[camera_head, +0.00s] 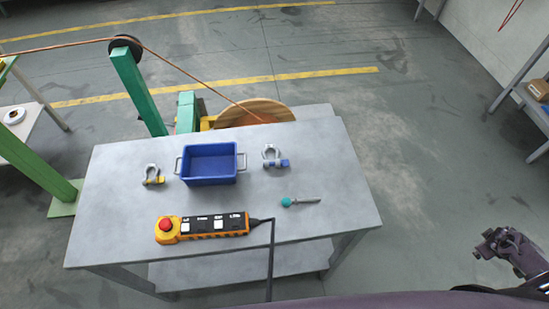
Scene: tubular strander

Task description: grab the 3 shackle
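A grey shackle with a yellow pin (152,175) sits on the grey metal table (120,215), left of the blue bin. A second grey shackle with a blue pin (273,157) sits on the table right of the bin. I see only these two shackles. My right gripper (500,246) is at the lower right, off the table and well apart from both shackles. It is dark and small, and its finger opening is unclear. My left gripper is not in view.
The blue bin (209,179) with side handles looks empty. An orange control pendant (205,226) with a red button and a cable lies at the front. A green post (138,92) and wooden reel (255,111) stand behind.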

